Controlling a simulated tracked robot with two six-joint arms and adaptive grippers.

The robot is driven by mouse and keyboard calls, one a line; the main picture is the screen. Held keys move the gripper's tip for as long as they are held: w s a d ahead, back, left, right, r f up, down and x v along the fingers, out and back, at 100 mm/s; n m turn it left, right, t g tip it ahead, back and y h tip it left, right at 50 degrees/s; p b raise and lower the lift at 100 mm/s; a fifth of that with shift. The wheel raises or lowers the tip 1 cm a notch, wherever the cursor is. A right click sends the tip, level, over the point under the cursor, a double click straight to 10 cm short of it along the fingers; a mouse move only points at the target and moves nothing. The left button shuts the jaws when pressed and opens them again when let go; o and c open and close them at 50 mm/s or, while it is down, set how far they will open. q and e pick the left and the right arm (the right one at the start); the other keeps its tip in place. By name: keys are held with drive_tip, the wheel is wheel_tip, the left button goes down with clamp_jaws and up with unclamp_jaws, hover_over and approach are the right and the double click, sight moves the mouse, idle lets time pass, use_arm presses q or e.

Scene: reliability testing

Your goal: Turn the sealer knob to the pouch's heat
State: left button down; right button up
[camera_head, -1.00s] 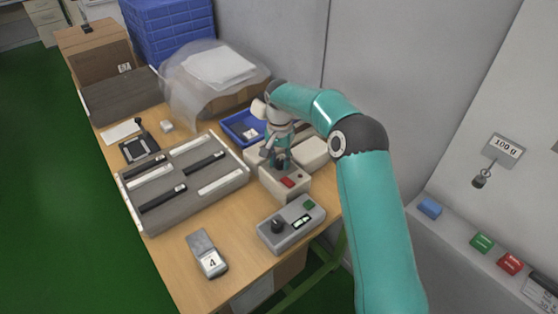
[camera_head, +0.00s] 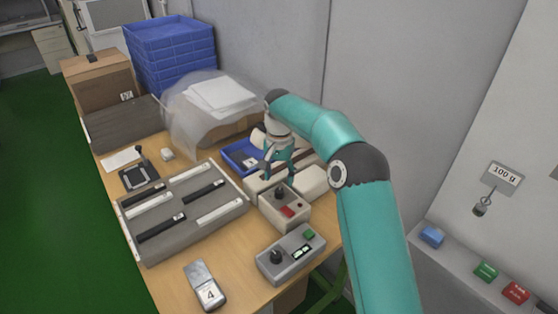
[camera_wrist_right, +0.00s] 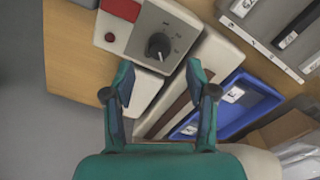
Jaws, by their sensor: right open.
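The sealer is a pale box (camera_head: 270,212) with a red switch and a dark knob (camera_head: 280,192) on top. In the right wrist view the sealer (camera_wrist_right: 128,40) fills the top, and its black knob (camera_wrist_right: 158,46) has small scale marks around it. The setting is too small to read. My right gripper (camera_head: 277,168) is open just above and behind the knob. In the wrist view the open fingers (camera_wrist_right: 160,80) are apart, with the knob beyond their tips, untouched. A blue tray (camera_head: 231,150) behind holds a labelled item; whether it is the pouch I cannot tell.
A grey box (camera_head: 268,264) with a dark knob and green button stands in front of the sealer. A grey slotted rack (camera_head: 150,250) lies to the left, a small device marked 4 (camera_head: 205,285) at the front. Blue crates (camera_head: 172,55) and a wall stand behind.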

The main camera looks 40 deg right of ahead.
sight(279, 190)
wheel_tip(279, 190, up, 6)
drive_tip(key=shift+r, duration=0.15)
idle(0.6)
